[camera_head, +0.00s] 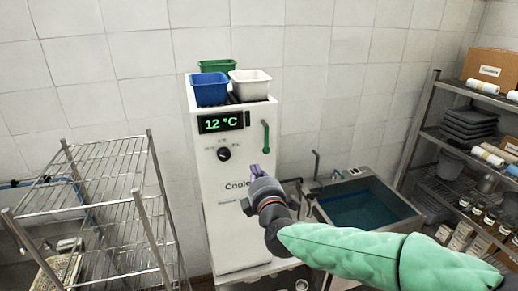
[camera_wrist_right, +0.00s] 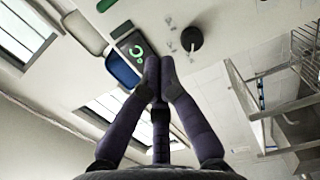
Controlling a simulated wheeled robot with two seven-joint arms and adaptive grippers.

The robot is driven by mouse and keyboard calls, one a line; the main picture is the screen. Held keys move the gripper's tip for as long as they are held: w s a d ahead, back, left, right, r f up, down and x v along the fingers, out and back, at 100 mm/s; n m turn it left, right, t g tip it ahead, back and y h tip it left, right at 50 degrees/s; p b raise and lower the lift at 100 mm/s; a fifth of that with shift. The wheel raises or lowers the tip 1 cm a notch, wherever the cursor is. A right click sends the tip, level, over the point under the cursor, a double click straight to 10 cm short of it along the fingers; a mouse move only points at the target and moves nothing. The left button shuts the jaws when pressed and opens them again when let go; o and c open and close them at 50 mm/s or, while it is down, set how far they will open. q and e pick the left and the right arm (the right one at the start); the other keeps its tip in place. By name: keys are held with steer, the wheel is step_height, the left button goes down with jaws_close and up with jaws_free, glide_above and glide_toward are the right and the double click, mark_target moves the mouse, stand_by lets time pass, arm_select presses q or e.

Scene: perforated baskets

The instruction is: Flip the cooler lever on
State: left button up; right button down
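The cooler (camera_head: 228,225) is a tall white cabinet against the tiled wall. Its dark display (camera_head: 222,122) reads 12 °C in green. The green lever (camera_head: 266,137) stands vertical on the right of the cooler's front, beside the display. My right gripper (camera_head: 255,169) is just below the lever, close to the front near the "Cooler" lettering, with no clear contact visible. In the right wrist view its fingertips (camera_wrist_right: 160,64) are together with nothing visible between them. The display (camera_wrist_right: 136,50) also shows there; I cannot make out the lever in that view. My left gripper is not in view.
A black knob (camera_head: 224,154) sits below the display. Blue (camera_head: 210,91), green (camera_head: 217,66) and white (camera_head: 250,85) baskets stand on top of the cooler. A wire rack (camera_head: 95,205) is left; a sink (camera_head: 365,207) and loaded shelves (camera_head: 465,145) are right.

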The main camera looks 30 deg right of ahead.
steer(key=shift+w, duration=0.15)
steer(key=w+d+p, duration=0.1)
steer(key=w+d, duration=0.6)
steer(key=w, duration=0.2)
steer(key=shift+p, duration=0.35)
steer(key=shift+w+a+f, duration=0.1)
steer(key=shift+w, duration=0.05)
